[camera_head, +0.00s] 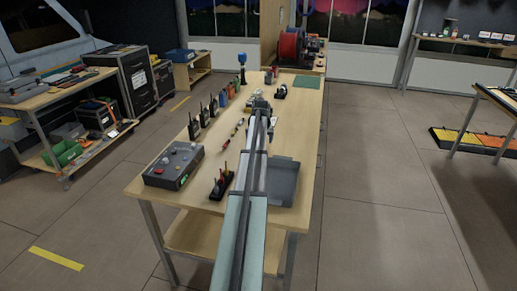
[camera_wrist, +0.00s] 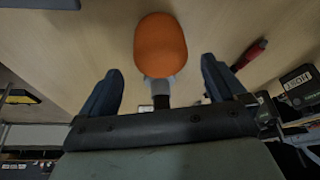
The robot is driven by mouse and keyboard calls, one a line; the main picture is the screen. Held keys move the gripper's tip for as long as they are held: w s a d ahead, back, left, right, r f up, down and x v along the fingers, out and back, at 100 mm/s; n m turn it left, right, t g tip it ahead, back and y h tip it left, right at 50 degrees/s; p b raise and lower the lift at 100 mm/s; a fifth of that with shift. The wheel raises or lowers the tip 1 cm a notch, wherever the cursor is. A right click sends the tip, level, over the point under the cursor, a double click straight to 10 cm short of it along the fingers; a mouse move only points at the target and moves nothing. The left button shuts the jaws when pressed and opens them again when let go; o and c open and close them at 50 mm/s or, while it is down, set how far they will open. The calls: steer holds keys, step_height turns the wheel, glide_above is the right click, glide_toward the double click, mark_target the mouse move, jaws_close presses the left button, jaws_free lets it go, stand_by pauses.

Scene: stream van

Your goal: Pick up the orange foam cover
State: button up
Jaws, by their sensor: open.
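The orange foam cover (camera_wrist: 160,45) is a rounded orange piece in the wrist view, above the pale wooden tabletop (camera_wrist: 100,42). A light grey piece (camera_wrist: 160,82) with a dark stem below it adjoins its lower edge. My gripper (camera_wrist: 159,68) is open, with one dark finger to each side and the cover ahead of and between the fingertips. The fingers do not appear to touch it. In the head view my arm reaches along the workbench (camera_head: 150,192), and my gripper (camera_head: 261,106) is small at its far end. I cannot make out the cover there.
A red-handled item (camera_wrist: 249,55) lies right of my gripper, near a black labelled box (camera_wrist: 297,88). On the bench, a grey control box (camera_head: 173,166), black radios (camera_head: 194,128) and a tool rack (camera_head: 221,184) stand left of my arm. A grey tray (camera_head: 284,183) lies right.

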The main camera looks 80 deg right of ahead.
steer(key=shift+a+x, duration=0.15)
steer(key=shift+x, duration=1.25)
steer(key=shift+a+x, duration=0.15)
steer(key=shift+x, duration=1.2)
steer(key=shift+f, duration=0.1)
steer(key=shift+c, duration=0.5)
steer(key=c, duration=0.9)
steer(key=shift+c, duration=0.2)
